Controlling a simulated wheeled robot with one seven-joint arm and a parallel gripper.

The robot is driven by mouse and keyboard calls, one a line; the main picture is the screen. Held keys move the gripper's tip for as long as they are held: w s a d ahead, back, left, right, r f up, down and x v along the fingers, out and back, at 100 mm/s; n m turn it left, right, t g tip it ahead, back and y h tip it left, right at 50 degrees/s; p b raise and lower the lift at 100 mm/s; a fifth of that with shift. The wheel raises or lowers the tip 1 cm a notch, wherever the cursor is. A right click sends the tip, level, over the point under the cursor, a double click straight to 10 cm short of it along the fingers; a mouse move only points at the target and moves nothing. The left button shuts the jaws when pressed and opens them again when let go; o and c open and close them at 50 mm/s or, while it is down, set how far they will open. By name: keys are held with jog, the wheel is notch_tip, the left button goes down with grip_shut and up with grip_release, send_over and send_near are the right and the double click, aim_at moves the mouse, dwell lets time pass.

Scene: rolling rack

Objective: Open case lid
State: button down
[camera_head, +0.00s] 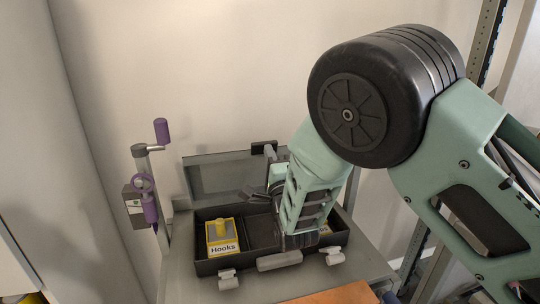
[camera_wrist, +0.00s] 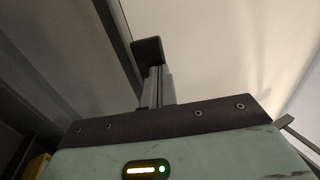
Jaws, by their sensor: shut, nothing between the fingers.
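The case (camera_head: 205,266) sits on a grey surface with its dark interior showing. Its grey lid (camera_head: 215,174) stands raised at the back, roughly upright; my arm hides the lid's right part. My gripper (camera_head: 264,147) is at the lid's upper edge, fingers shut and empty. I cannot tell whether it touches the lid. In the wrist view the shut fingers (camera_wrist: 148,52) point up, beside a dark diagonal edge that looks like the lid's rim (camera_wrist: 122,45). Two light latches (camera_head: 228,278) (camera_head: 333,256) and a grey handle (camera_head: 279,261) are on the case's front.
A yellow box labelled Hooks (camera_head: 222,238) sits in the case's left part. A post with purple-handled tools (camera_head: 150,205) stands left of the case. A metal rack upright (camera_head: 487,40) is at the right.

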aim_at(263, 161)
jog(key=w+g, duration=0.1)
jog(key=w, duration=0.1)
jog(key=w+a+r+g+b, duration=0.1)
jog(key=w, duration=0.2)
jog(key=w+a+g, duration=0.1)
jog(key=w, duration=0.1)
jog(key=shift+w+r+h, duration=0.25)
jog(key=shift+r+h, duration=0.15)
jog(key=shift+w+a+r, duration=0.2)
jog(key=shift+w+r, duration=0.05)
jog(key=shift+w, duration=0.05)
jog(key=shift+s+b, duration=0.1)
jog(key=shift+b, duration=0.2)
